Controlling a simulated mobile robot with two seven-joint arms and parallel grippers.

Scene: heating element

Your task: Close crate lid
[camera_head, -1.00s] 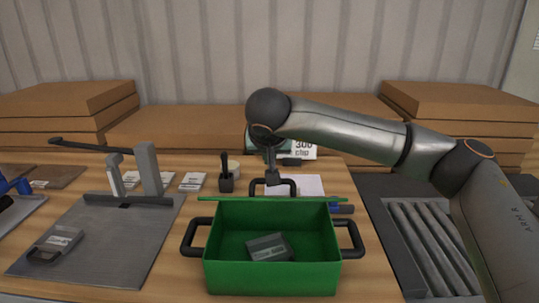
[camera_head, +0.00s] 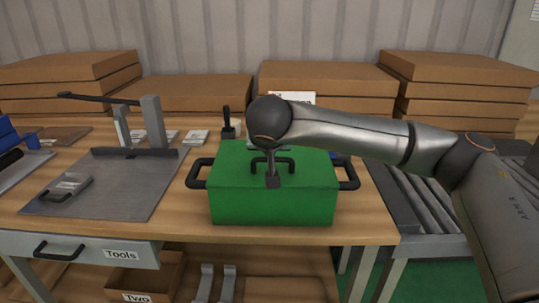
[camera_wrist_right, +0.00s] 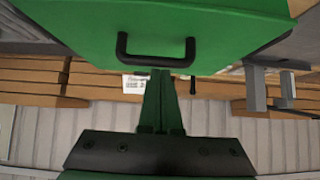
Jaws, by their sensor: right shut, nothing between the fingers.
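The green crate (camera_head: 285,208) stands on the wooden workbench, and its green lid (camera_head: 315,172) lies flat over the top, so the inside is hidden. The lid has a black handle (camera_head: 290,162); the handle also shows in the right wrist view (camera_wrist_right: 155,60). My right gripper (camera_head: 272,182) points down over the lid near its front edge, in front of the handle. Its fingers (camera_wrist_right: 160,75) are together and empty; I cannot tell whether they touch the lid. My left gripper is out of view.
Black side handles (camera_head: 348,174) stick out from the crate. A grey metal plate with a lever fixture (camera_head: 110,190) is to the left. A roller conveyor (camera_head: 415,195) is to the right. Flat cardboard boxes (camera_head: 325,80) are stacked behind.

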